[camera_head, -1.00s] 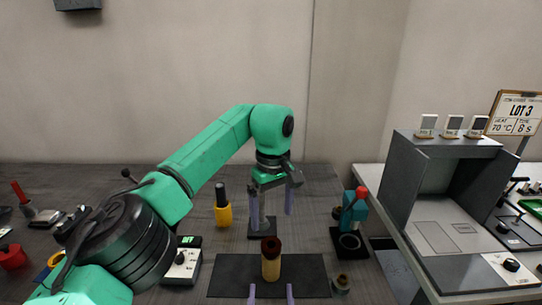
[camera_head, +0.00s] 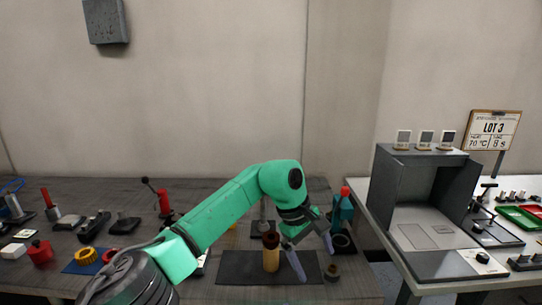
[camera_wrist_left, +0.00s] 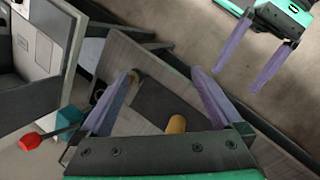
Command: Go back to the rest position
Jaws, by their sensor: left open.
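My left gripper (camera_head: 317,266) is open, with purple fingers apart and nothing between them. It hangs tilted over the right part of the dark mat (camera_head: 232,268), to the right of a tan cylinder with a dark brown top (camera_head: 271,260). The cylinder stands upright on the mat and also shows in the left wrist view (camera_wrist_left: 176,124), apart from the fingers. My right gripper (camera_wrist_left: 236,80) shows only in the left wrist view, at the upper right. Its two purple fingers are spread and empty, over the floor beyond the table edge.
A teal device with a red top (camera_head: 342,213) stands close behind my left gripper. A small dark-topped piece (camera_head: 332,272) sits right of the mat. Red and yellow items lie on the left of the table (camera_head: 135,187). A grey open booth (camera_head: 408,195) stands on the right table.

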